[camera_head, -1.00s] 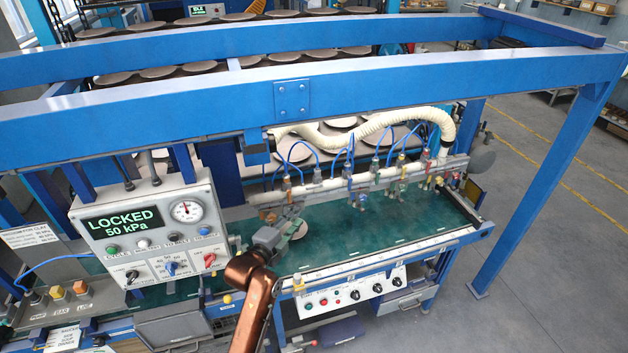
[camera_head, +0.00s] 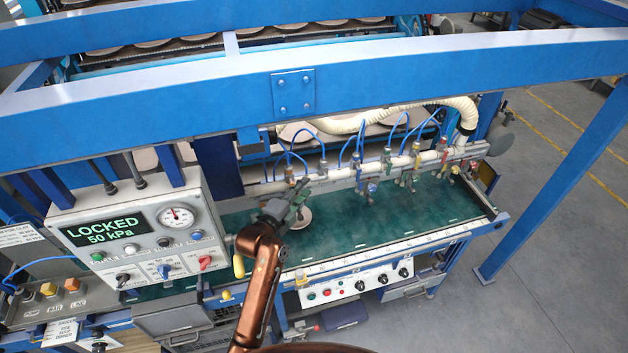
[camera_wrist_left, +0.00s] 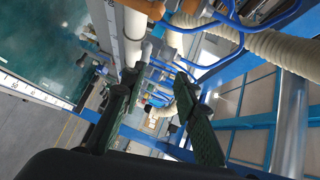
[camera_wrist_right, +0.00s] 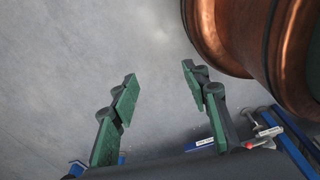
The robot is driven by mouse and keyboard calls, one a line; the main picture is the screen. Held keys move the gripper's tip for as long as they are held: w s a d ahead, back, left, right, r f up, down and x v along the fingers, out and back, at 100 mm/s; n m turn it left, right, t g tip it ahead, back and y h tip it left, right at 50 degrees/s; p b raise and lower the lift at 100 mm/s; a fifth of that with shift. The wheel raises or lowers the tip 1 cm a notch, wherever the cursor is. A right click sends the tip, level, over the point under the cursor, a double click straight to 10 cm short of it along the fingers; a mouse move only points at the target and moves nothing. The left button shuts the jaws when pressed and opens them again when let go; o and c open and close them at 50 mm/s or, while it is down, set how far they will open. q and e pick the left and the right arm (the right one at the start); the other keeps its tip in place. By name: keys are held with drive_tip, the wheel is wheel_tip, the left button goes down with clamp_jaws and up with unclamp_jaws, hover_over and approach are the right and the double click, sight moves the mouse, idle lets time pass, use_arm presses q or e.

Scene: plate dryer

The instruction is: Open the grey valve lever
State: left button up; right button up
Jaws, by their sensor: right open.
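A cream pipe (camera_head: 340,178) with several small valves and blue hoses runs above the green bench. I cannot make out a grey lever clearly; the valves near my left gripper are small and partly covered by it. My left gripper (camera_head: 298,192) is at the left part of the pipe, in front of a left-hand valve (camera_head: 291,175). In the left wrist view its green fingers (camera_wrist_left: 157,75) are apart, with the pipe (camera_wrist_left: 134,35) beyond them; I see nothing held. My right gripper (camera_wrist_right: 159,72) is open and empty over grey floor, outside the head view.
A control panel (camera_head: 135,232) reading LOCKED 50 kPa stands left of the arm. A blue beam (camera_head: 420,68) crosses above the pipe, and a blue post (camera_head: 555,175) stands right. The right bench surface (camera_head: 400,218) is mostly clear.

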sight(319, 179)
use_arm(q)
drive_tip(key=w+d+f+p, duration=0.2)
drive_tip(key=w+d+f, duration=0.1)
drive_tip(key=w, duration=0.4)
drive_tip(key=shift+d+f, duration=0.2)
drive_tip(key=shift+f, duration=0.1)
drive_tip(key=shift+c, duration=1.1)
clamp_jaws()
use_arm(e)
drive_tip(key=shift+w+r, duration=0.95)
drive_tip(key=shift+r, duration=0.25)
